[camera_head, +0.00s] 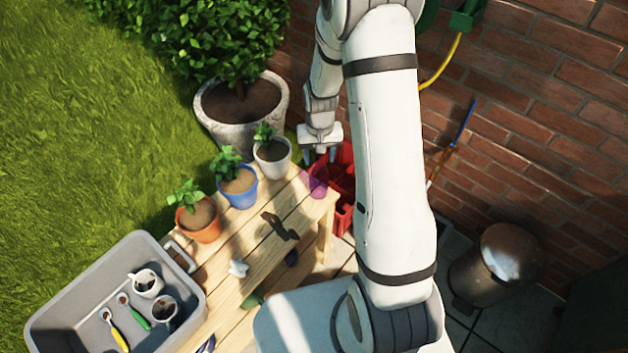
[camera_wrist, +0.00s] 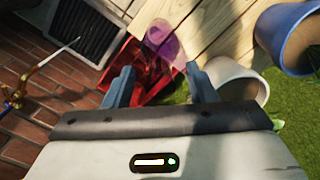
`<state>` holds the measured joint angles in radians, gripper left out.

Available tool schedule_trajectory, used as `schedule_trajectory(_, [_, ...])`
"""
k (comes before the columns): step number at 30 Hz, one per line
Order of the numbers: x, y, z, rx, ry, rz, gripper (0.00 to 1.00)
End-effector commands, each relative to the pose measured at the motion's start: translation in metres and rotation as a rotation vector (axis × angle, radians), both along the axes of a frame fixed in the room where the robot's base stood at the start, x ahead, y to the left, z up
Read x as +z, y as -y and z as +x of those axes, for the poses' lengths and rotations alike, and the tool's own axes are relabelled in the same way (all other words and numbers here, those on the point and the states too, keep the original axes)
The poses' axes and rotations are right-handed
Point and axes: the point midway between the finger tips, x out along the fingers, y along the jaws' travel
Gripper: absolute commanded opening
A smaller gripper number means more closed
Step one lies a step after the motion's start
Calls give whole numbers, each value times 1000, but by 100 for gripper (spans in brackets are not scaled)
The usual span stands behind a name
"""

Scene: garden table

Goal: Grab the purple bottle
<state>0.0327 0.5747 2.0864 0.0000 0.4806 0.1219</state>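The purple bottle (camera_head: 312,184) is see-through and stands near the far right corner of the wooden table (camera_head: 258,262). In the wrist view the bottle (camera_wrist: 163,42) shows ahead of my fingertips, roughly centred between them, at the table's edge. My gripper (camera_head: 319,157) is just above and beyond the bottle in the head view. The fingers of my gripper (camera_wrist: 160,70) are spread apart with nothing held between them. I cannot tell the exact gap between the fingertips and the bottle.
A white pot (camera_head: 272,160), a blue pot (camera_head: 238,187) and an orange pot (camera_head: 199,220) line the table's left edge. A red crate (camera_head: 341,180) stands beside the table corner, below the gripper. A grey tub (camera_head: 75,300) holds tools and cups. A brick wall (camera_head: 540,110) rises at right.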

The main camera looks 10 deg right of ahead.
Motion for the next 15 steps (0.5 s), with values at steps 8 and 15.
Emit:
schedule_trajectory(8, [0, 0, 0, -1, 0, 0, 29])
schedule_trajectory(15, [0, 1, 0, -1, 0, 0, 9])
